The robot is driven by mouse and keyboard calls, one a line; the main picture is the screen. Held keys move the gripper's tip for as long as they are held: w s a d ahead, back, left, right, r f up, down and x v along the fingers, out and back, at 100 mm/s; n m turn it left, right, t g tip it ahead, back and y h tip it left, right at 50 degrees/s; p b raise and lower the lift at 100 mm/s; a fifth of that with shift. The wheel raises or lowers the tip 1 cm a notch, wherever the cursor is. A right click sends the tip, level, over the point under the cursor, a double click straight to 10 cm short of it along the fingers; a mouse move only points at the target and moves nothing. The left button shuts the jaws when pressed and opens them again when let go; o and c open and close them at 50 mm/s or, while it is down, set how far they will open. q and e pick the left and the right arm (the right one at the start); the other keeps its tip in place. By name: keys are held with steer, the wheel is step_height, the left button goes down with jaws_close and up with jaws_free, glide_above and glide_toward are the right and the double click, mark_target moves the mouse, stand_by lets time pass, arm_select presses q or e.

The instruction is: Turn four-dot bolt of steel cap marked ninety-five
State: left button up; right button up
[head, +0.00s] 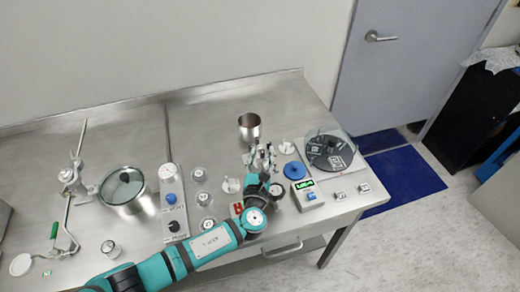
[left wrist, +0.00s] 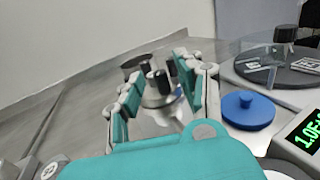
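My left gripper (head: 262,160) reaches over the middle of the steel table in the head view. In the left wrist view its two teal-padded fingers (left wrist: 155,88) are spread apart. Beyond and between them is a small round steel piece (left wrist: 160,98) with dark upright posts on top; it looks apart from the pads. In the head view the gripper mostly hides this spot. I cannot read any ninety-five marking or count dots on a bolt in either view. My right gripper is not in view.
A steel cup (head: 249,127) stands behind the gripper. A blue lidded disc (head: 294,171), a green-lit scale (head: 308,194) and a black round device (head: 329,152) are to the right. A control box (head: 173,202), small round pieces (head: 199,174) and a glass-lidded pot (head: 122,190) are left.

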arm_select(q)
steer(key=shift+s, duration=0.2)
steer(key=shift+c, duration=0.5)
jaws_close()
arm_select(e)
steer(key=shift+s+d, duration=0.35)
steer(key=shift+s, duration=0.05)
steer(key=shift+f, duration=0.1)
arm_select(q)
steer(key=shift+h, duration=0.4)
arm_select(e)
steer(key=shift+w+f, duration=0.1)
arm_select(q)
steer(key=shift+w+a+m+h+b, duration=0.1)
steer(key=shift+a+m+h+b, duration=0.1)
steer(key=shift+m+h+b, duration=0.5)
steer(key=m+g+h+b, duration=0.1)
steer(key=m+h+b, duration=0.1)
steer(key=h, duration=0.1)
steer(key=shift+w+a+f, duration=0.1)
steer(key=shift+f, duration=0.05)
steer(key=shift+r+g, duration=0.2)
steer(key=shift+g, duration=0.1)
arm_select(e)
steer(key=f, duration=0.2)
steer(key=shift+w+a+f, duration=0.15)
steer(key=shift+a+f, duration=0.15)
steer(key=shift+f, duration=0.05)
